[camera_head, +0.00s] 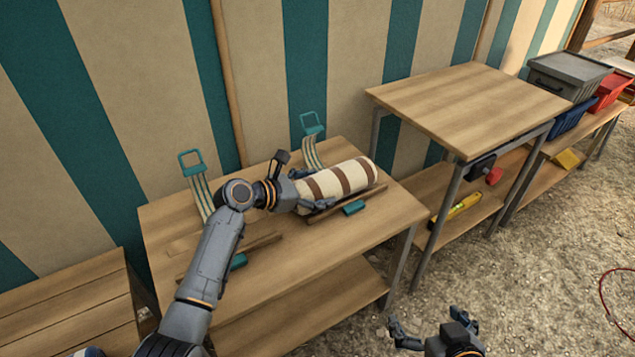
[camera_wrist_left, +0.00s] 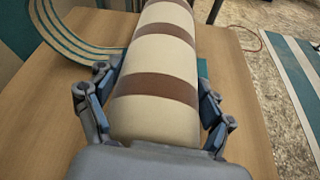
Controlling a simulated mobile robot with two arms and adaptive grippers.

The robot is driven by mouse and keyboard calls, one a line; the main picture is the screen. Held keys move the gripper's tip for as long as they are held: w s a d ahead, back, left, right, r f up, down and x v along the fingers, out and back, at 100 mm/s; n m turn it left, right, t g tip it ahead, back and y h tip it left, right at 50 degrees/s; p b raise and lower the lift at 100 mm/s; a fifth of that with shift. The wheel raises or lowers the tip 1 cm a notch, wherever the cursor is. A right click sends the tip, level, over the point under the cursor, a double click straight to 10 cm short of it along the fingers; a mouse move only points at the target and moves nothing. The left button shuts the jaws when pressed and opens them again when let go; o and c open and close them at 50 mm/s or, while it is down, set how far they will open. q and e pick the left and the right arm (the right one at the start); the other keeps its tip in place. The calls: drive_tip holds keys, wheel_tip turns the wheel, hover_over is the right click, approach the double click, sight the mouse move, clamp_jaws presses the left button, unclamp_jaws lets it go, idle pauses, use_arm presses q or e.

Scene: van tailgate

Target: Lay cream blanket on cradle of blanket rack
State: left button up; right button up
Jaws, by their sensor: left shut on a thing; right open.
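The cream blanket (camera_head: 341,182) is a roll with brown bands; it also fills the middle of the left wrist view (camera_wrist_left: 160,62). My left gripper (camera_head: 315,196) is shut around its left end, with a finger on each side in the left wrist view (camera_wrist_left: 158,98). The blanket rack shows as wooden rails (camera_head: 262,242) and striped straps with teal buckles (camera_head: 192,160) on a low table. The roll is over the rack's right part, beside the right strap (camera_head: 311,150). I cannot tell whether it touches the rack. My right gripper (camera_head: 428,330) is open and empty, in front of the table.
The low wooden table (camera_head: 330,245) has bare room at its front and right. A taller table (camera_head: 470,105) stands to the right. Further right are a grey bin (camera_head: 568,75) and red and blue crates. A striped tent wall (camera_head: 140,70) closes the back.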

idle(0.3)
use_arm(q)
drive_tip(key=o, duration=1.4)
drive_tip(key=shift+f, duration=0.1)
drive_tip(key=shift+f, duration=0.1)
